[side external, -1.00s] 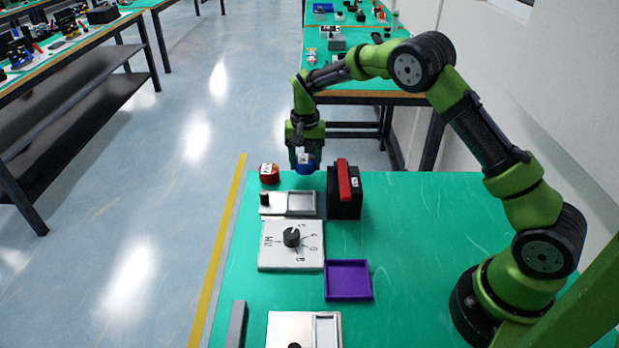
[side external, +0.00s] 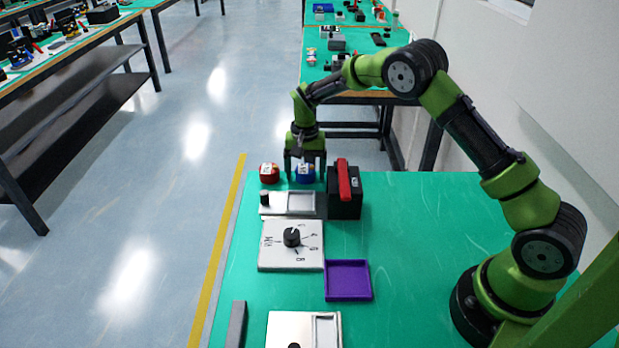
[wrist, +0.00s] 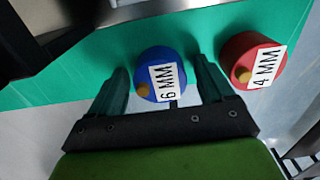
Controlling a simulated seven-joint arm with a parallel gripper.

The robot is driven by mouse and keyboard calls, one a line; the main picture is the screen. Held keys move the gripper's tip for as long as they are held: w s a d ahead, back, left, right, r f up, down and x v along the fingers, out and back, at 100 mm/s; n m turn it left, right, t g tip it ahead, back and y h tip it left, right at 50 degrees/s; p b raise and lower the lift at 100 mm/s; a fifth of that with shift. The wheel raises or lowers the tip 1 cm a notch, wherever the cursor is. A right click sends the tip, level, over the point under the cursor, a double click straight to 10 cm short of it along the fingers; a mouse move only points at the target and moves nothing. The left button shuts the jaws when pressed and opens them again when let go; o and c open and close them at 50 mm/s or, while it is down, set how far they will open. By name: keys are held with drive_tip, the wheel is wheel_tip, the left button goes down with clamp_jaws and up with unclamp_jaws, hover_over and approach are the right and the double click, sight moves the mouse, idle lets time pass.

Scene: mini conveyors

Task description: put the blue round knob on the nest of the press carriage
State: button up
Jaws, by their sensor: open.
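The blue round knob (side external: 305,174) is at the far edge of the green bench, left of the black block with the red lever. In the wrist view the blue knob (wrist: 152,62) shows a "6 MM" label and a small tan spot. My gripper (side external: 305,170) is open, with its fingers on either side of the blue knob; in the wrist view the gripper (wrist: 160,72) has gaps beside the knob. A silver plate (side external: 276,210) with a black peg and a pale square recess lies just nearer. I cannot tell for certain which part is the press carriage nest.
A red knob (side external: 269,174), labelled "4 MM" in the wrist view (wrist: 240,58), sits close left of the blue one. The black block (side external: 345,205) with its red lever stands close right. A dial plate (side external: 275,262), purple tray (side external: 348,296) and second silver plate (side external: 285,328) lie nearer.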

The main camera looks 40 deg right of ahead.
sight(304, 168)
drive_tip(key=s+r+t, duration=0.1)
drive_tip(key=s+r, duration=0.1)
drive_tip(key=r, duration=0.9)
drive_tip(key=s+r, duration=0.2)
drive_tip(key=r, duration=0.9)
drive_tip(key=s+a+r+n+t+y, duration=0.1)
drive_tip(key=s+a+r+n+t, duration=0.1)
drive_tip(key=s, duration=0.7)
drive_tip(key=s+a+r+n+t+y, duration=0.1)
drive_tip(key=s+a+r+t, duration=0.1)
drive_tip(key=s, duration=0.7)
drive_tip(key=shift+s+a+r+n, duration=0.25)
drive_tip(key=shift+a+r+n, duration=0.2)
drive_tip(key=shift+r, duration=0.5)
drive_tip(key=shift+o, duration=0.3)
drive_tip(key=s+a+f+n+t, duration=0.1)
drive_tip(key=s+f+t, duration=0.1)
drive_tip(key=s, duration=0.5)
drive_tip(key=shift+f, duration=0.8)
drive_tip(key=shift+a, duration=0.1)
